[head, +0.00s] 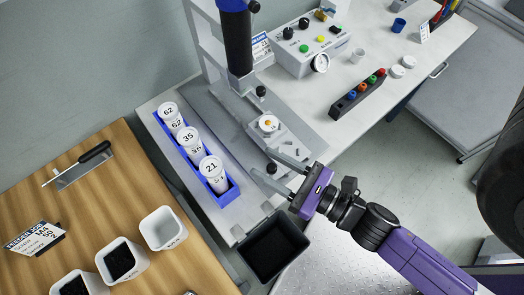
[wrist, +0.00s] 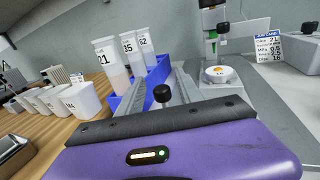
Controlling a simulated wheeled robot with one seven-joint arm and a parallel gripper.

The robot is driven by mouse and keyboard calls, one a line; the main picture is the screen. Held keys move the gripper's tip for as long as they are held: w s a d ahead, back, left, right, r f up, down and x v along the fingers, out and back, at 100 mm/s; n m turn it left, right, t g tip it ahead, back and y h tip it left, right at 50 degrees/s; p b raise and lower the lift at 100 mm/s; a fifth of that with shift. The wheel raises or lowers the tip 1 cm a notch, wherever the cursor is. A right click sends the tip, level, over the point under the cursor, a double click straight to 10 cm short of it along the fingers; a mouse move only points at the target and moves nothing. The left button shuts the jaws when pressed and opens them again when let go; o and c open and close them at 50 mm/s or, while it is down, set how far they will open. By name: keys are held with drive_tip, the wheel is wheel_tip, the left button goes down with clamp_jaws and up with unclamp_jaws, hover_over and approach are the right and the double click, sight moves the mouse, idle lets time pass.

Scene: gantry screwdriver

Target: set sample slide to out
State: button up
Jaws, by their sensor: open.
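The sample slide appears to be the grey plate (head: 287,141) on the bench below the gantry screwdriver (head: 237,45). A white round piece with an orange centre (head: 268,123) sits on it; this piece also shows in the wrist view (wrist: 220,73). A black knob (head: 271,168) stands at the near end of the slide. My gripper (head: 266,163) is open, with its two fingers on either side of this knob. In the wrist view the knob (wrist: 163,93) stands between the fingers, and I cannot tell whether either touches it.
A blue rack (head: 223,197) with numbered tubes stands close left of my gripper. A black bin (head: 272,247) is below it in the picture. A control box (head: 310,48) and a dark strip of coloured knobs (head: 357,96) are to the upper right.

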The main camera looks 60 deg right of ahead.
drive_tip(key=shift+s+b, duration=0.35)
drive_tip(key=shift+s, duration=2.45)
drive_tip(key=shift+d+f+m, duration=0.15)
drive_tip(key=shift+m, duration=0.85)
drive_tip(key=shift+d+m+h, duration=0.25)
drive_tip(key=shift+m+h, duration=0.05)
drive_tip(key=shift+m, duration=0.7)
drive_tip(key=s+a+r+m+g+p, duration=0.1)
drive_tip(key=a+r+m, duration=0.1)
drive_tip(key=m, duration=1.4)
drive_tip(key=s+a+r+m+g+p, duration=0.1)
drive_tip(key=r+m, duration=0.3)
drive_tip(key=m, duration=1.2)
drive_tip(key=shift+s+a+g+p, duration=0.4)
drive_tip(key=shift+s+g+p, duration=0.1)
drive_tip(key=shift+g, duration=0.1)
